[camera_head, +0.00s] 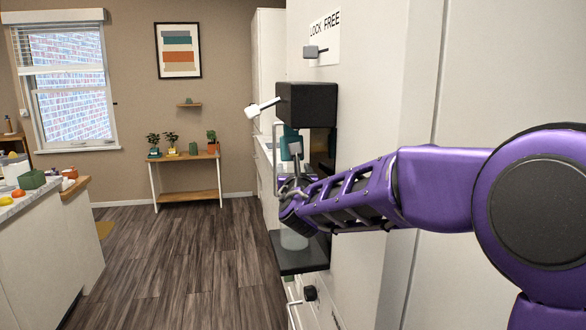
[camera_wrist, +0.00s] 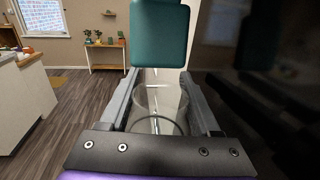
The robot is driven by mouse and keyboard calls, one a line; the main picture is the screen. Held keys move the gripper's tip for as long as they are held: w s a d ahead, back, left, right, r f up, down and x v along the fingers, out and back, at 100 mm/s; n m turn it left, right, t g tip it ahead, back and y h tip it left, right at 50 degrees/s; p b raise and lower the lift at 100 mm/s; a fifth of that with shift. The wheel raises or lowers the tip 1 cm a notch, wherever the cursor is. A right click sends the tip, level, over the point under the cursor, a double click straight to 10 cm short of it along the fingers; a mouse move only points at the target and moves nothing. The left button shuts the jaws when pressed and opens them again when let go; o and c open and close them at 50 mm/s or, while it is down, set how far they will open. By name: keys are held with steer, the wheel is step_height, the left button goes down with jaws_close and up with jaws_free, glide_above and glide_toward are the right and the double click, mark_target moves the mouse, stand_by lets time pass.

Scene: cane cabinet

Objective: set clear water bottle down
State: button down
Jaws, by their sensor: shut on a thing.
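The clear water bottle (camera_head: 294,239) stands upright at the dispenser, its see-through lower part showing just above a black tray (camera_head: 300,262). I cannot tell whether its base touches the tray. My gripper (camera_head: 291,193) is around the middle of the bottle and hides part of it. In the wrist view, the clear wall of the bottle (camera_wrist: 160,103) sits between the two fingers of my gripper (camera_wrist: 158,92). A teal block (camera_wrist: 159,35) rises above it and shows in the head view under the black box; it looks like the bottle's top.
A black box (camera_head: 308,104) with a white lever (camera_head: 262,107) juts from the white wall unit above the bottle. A plant table (camera_head: 187,176) stands at the back. A counter (camera_head: 40,220) is at the left. The wooden floor between is clear.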

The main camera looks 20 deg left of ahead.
steer(key=shift+f, duration=0.1)
steer(key=shift+c, duration=0.5)
jaws_free()
steer(key=shift+s+d, duration=0.15)
steer(key=shift+s, duration=0.1)
steer(key=b+v, duration=0.1)
steer(key=v, duration=1)
steer(key=shift+s+r, duration=0.2)
steer(key=shift+s, duration=0.1)
